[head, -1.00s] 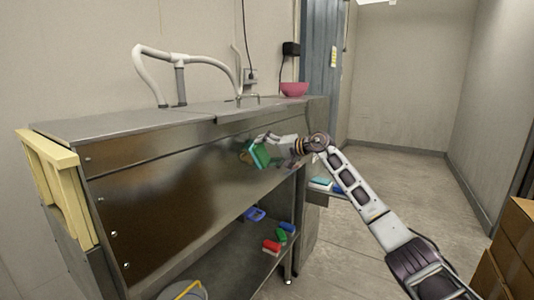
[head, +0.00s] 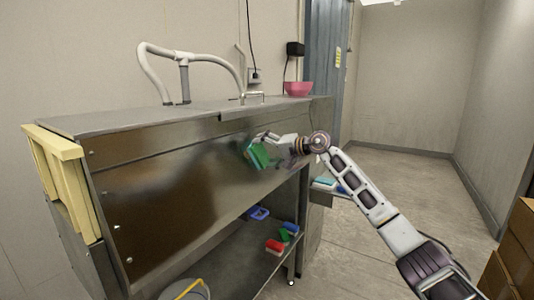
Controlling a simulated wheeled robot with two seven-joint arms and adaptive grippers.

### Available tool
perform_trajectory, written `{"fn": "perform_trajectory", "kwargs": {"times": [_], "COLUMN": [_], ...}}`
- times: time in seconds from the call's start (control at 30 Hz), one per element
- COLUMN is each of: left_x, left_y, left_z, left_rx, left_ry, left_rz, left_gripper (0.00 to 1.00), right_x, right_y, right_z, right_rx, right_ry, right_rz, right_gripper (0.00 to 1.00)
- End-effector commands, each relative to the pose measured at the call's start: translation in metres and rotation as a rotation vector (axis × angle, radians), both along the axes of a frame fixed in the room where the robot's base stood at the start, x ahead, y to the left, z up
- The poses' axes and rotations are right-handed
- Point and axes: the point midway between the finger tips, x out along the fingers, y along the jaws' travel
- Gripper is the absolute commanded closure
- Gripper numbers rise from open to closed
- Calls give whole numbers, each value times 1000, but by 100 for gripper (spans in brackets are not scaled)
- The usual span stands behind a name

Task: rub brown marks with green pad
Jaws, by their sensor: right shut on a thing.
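My right gripper (head: 262,146) is shut on a green pad (head: 259,156) at the right part of the steel front panel (head: 150,194). The pad is tilted and close to the panel; I cannot tell whether it touches. The panel carries blurred brownish patches across its middle and lower left, and I cannot tell marks from reflections. My left gripper is not in view.
A pink bowl (head: 298,89) and a tap stand on the counter top (head: 130,119). Cardboard boxes (head: 515,245) stand at the right.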

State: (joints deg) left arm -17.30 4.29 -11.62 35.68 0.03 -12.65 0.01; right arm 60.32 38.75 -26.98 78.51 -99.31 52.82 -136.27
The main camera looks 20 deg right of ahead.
Motion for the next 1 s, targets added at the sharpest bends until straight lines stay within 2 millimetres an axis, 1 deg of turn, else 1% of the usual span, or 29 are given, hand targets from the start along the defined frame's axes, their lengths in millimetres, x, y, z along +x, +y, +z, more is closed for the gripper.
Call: {"fn": "perform_trajectory", "kwargs": {"times": [0.2, 0.33, 0.47, 0.8, 1.0], "left_x": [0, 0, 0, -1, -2], "left_y": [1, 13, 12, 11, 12], "left_z": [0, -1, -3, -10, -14], "left_rx": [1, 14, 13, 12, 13], "left_ry": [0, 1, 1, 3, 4], "left_rz": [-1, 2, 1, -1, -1], "left_gripper": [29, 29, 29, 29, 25], "right_x": [0, 0, -3, -14, -20], "right_y": [1, 1, 4, 19, 26], "right_z": [0, 0, -1, -1, -1], "right_rx": [1, 1, 0, -1, 0], "right_ry": [0, 0, -1, -2, -1], "right_rz": [1, 1, 1, 1, 2], "right_gripper": [30, 30, 30, 30, 30]}}
